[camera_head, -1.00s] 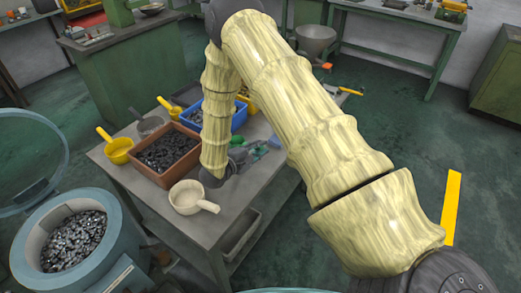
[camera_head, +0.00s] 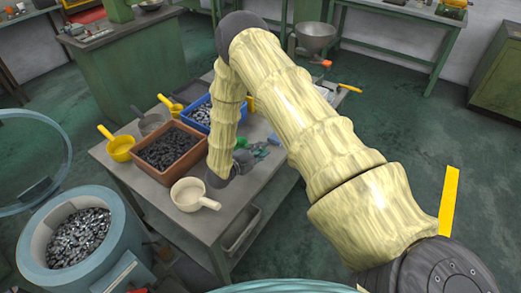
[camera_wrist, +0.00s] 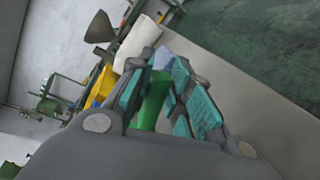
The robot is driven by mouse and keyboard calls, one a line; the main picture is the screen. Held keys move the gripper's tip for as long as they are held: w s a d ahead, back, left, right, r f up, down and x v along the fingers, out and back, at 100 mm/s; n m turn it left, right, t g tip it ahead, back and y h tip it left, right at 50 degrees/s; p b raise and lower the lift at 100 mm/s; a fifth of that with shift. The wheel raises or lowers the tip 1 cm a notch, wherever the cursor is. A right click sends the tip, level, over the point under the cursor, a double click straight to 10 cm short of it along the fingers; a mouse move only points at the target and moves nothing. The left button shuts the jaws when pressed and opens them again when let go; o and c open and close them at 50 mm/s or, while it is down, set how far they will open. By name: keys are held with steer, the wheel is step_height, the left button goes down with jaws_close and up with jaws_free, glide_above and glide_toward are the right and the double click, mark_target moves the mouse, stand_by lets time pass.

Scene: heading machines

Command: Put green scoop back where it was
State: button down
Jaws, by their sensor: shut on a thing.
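The green scoop (camera_wrist: 153,100) shows in the wrist view as a green piece between the teal finger pads. My gripper (camera_wrist: 160,85) is shut on it. The rest of the scoop is hidden by the fingers or too unclear to make out. In the head view my gripper (camera_head: 258,152) is over the right part of the grey work table (camera_head: 222,212), to the right of the orange-brown bin. My arm partly hides that area, and I cannot tell whether the scoop touches the table.
An orange-brown bin (camera_head: 178,170) of dark parts and a blue bin (camera_head: 199,112) stand on the table. A cream scoop (camera_head: 190,196) lies near its front edge. Yellow scoops (camera_head: 120,148) and a grey scoop (camera_head: 151,123) are at the left. A drum (camera_head: 40,245) stands on the floor at left.

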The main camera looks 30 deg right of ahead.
steer(key=shift+f, duration=0.1)
steer(key=c, duration=1.3)
jaws_free()
steer(key=shift+r, duration=0.2)
steer(key=shift+a+f, duration=0.1)
steer(key=shift+a, duration=0.15)
steer(key=b+v, duration=0.3)
steer(key=v, duration=0.8)
steer(key=shift+s+a, duration=0.2)
steer(key=shift+a, duration=0.05)
